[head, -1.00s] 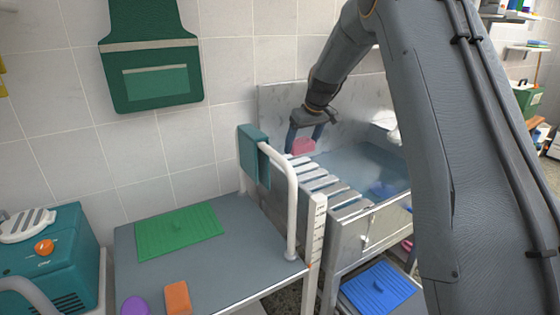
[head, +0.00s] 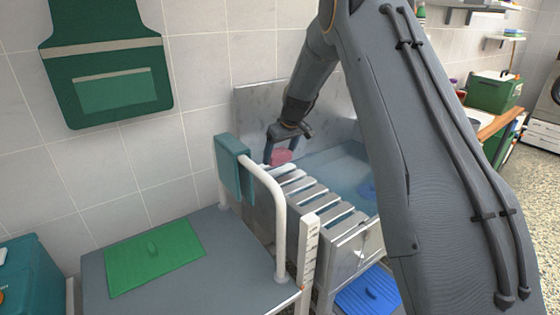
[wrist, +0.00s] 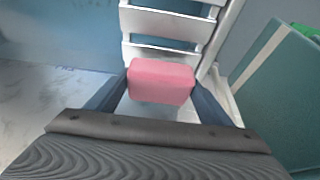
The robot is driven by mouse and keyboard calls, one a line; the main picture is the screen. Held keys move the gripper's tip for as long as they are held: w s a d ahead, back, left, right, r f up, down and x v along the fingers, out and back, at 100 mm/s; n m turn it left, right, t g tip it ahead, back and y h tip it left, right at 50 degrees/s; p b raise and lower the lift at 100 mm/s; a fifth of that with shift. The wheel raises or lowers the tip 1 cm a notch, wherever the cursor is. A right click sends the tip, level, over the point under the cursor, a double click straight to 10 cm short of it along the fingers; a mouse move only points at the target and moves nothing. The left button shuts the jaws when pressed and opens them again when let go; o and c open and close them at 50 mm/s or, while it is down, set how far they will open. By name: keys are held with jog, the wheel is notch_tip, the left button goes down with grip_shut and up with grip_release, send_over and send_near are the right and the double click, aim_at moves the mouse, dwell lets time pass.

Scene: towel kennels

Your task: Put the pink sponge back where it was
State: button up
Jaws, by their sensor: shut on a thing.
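The rack also shows in the head view (head: 318,197), lying across the left part of the tub (head: 350,247). I cannot tell from these views whether the sponge touches the slats.
A white rail (head: 279,225) with a teal towel (head: 233,168) stands just left of the tub. A grey table (head: 215,265) with a green mat (head: 155,257) is at the left. A blue thing (head: 368,190) lies inside the tub.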

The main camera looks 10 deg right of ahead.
aim_at(280, 160)
jog(key=shift+d+f+p, duration=0.1)
jog(key=shift+f+p, duration=0.3)
jog(key=shift+f, duration=1.25)
jog(key=shift+f, duration=0.15)
jog(key=o, duration=1.1)
jog(key=shift+r, duration=0.3)
jog(key=b+v, duration=0.3)
jog(key=v, duration=0.8)
jog(key=shift+s+r, duration=0.2)
jog(key=shift+r, duration=0.15)
jog(key=shift+r, duration=0.1)
